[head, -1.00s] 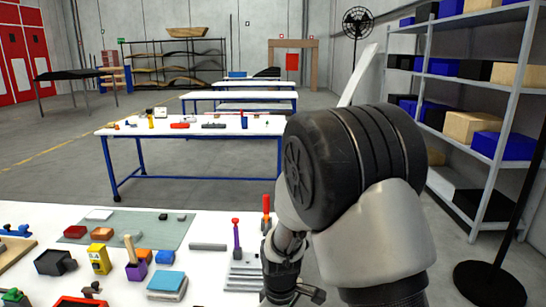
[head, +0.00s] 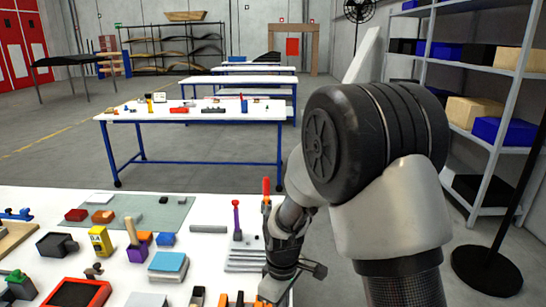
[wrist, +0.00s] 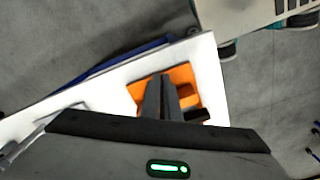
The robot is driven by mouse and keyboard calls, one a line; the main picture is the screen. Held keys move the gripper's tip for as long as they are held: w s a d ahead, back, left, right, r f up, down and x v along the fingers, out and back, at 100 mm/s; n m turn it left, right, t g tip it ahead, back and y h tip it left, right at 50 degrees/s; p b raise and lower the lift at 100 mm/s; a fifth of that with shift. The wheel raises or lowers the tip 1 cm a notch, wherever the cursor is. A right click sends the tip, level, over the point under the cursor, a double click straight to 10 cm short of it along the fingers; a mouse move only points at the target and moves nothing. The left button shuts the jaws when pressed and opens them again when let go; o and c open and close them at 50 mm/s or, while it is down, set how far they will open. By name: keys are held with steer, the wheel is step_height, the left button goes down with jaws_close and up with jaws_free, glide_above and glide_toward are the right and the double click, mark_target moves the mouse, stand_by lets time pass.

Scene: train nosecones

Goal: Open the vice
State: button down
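The vice, an orange piece with a raised orange block and a dark part (wrist: 186,90), lies near the white table's corner in the wrist view. In the head view only a sliver of orange (head: 263,303) shows at the bottom edge, which seems to be the vice. My gripper (wrist: 160,78) is over it in the wrist view, its two dark fingers close together and covering its middle. I cannot tell whether they touch it. In the head view my gripper's dark body (head: 283,268) hangs by the table's right edge; its fingertips are not clear there.
The white table (head: 60,198) bears several loose items left of my arm: a red tray (head: 78,293), a blue block stack (head: 168,266), a purple screwdriver (head: 237,222) and grey bars (head: 244,262). Shelves (head: 480,140) and a fan stand are at right.

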steer(key=shift+w+a+r, duration=0.1)
steer(key=shift+w, duration=0.1)
steer(key=shift+s+d, duration=0.15)
steer(key=shift+d, duration=0.2)
step_height(320, 180, up, 6)
steer(key=p, duration=0.4)
steer(key=shift+s, duration=0.15)
steer(key=shift+d, duration=0.15)
